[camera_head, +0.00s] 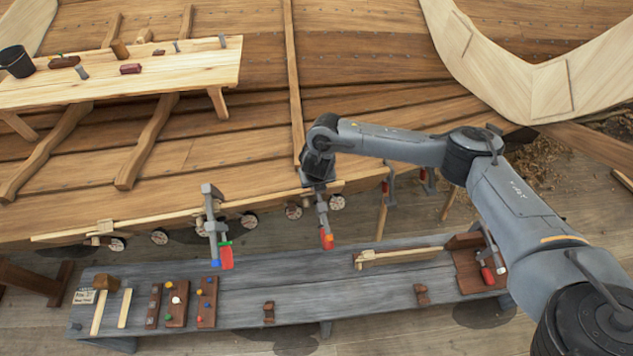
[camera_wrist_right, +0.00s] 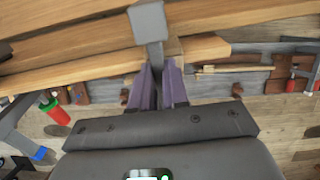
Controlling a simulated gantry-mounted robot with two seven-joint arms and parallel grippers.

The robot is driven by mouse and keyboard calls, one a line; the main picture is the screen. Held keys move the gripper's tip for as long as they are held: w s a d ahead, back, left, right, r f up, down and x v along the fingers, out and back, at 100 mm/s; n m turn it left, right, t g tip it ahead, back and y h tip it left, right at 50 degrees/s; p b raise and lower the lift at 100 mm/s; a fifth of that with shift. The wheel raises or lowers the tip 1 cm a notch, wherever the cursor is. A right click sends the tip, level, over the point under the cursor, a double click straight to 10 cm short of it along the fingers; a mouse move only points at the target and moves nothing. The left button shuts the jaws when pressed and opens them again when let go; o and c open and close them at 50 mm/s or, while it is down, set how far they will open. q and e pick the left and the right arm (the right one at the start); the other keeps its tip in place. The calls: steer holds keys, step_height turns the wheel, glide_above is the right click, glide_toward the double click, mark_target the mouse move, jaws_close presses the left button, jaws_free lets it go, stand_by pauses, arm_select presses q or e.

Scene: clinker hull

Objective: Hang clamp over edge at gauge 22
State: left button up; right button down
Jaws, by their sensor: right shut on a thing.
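My right gripper (camera_head: 318,183) is shut on a grey clamp (camera_head: 322,212) with a red and orange handle end. The clamp points downward beside the lower plank edge (camera_head: 270,203) of the hull. In the right wrist view, the purple fingers (camera_wrist_right: 160,88) close around the clamp's bar, and the clamp's square grey head (camera_wrist_right: 148,22) shows in front of the planks. I cannot tell whether it touches the edge. Round gauge discs line the edge; one disc (camera_head: 337,202) is right of the held clamp and another (camera_head: 293,211) left. Their numbers are unreadable. My left gripper is not in view.
Another clamp (camera_head: 213,225) with a red handle hangs on the edge to the left. More clamps (camera_head: 389,183) hang to the right. A grey bench (camera_head: 245,290) below holds peg boards, wooden strips and a clamp (camera_head: 488,268). A light work table (camera_head: 190,70) stands at upper left.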

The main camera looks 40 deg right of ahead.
steer(key=shift+w+f, duration=0.1)
stand_by(0.7)
steer(key=c, duration=1.1)
jaws_free()
steer(key=shift+s, duration=0.2)
steer(key=shift+o, duration=0.2)
steer(key=shift+f, duration=0.1)
steer(key=shift+f, duration=0.1)
steer(key=v, duration=0.5)
steer(key=shift+a+r, duration=0.1)
steer(key=shift+r, duration=0.25)
steer(key=shift+p+v, duration=1.5)
steer(key=shift+v, duration=1.2)
